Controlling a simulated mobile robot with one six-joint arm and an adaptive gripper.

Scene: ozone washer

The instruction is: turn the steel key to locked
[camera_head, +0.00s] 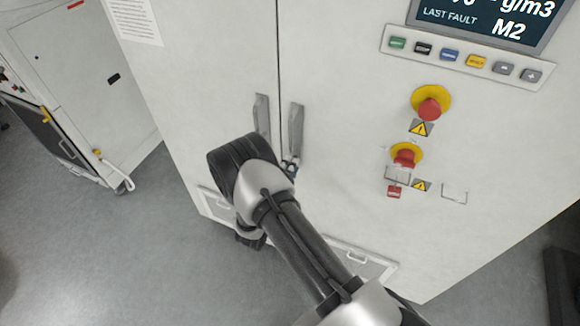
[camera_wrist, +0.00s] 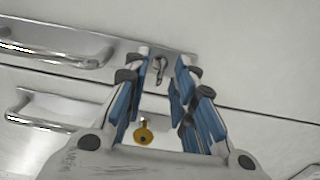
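In the wrist view, a small steel key (camera_wrist: 160,68) sits at the end of a metal handle plate, with its bow pointing toward the camera. My gripper (camera_wrist: 163,60) is open, with one blue-padded finger on each side of the key. The fingers appear apart from the key, though contact at the tips is hard to tell. A brass-coloured round key or tag (camera_wrist: 143,134) shows lower down between the fingers, on the other door panel. In the head view, my arm hides the key and most of the gripper beside the door handles.
Two door handles (camera_head: 262,115) (camera_head: 295,130) flank the cabinet seam, and in the wrist view the bars (camera_wrist: 60,50) lie left of the gripper. Red emergency buttons (camera_head: 429,109) (camera_head: 404,157) and a button panel (camera_head: 465,58) are to the right. The floor (camera_head: 90,240) at left is clear.

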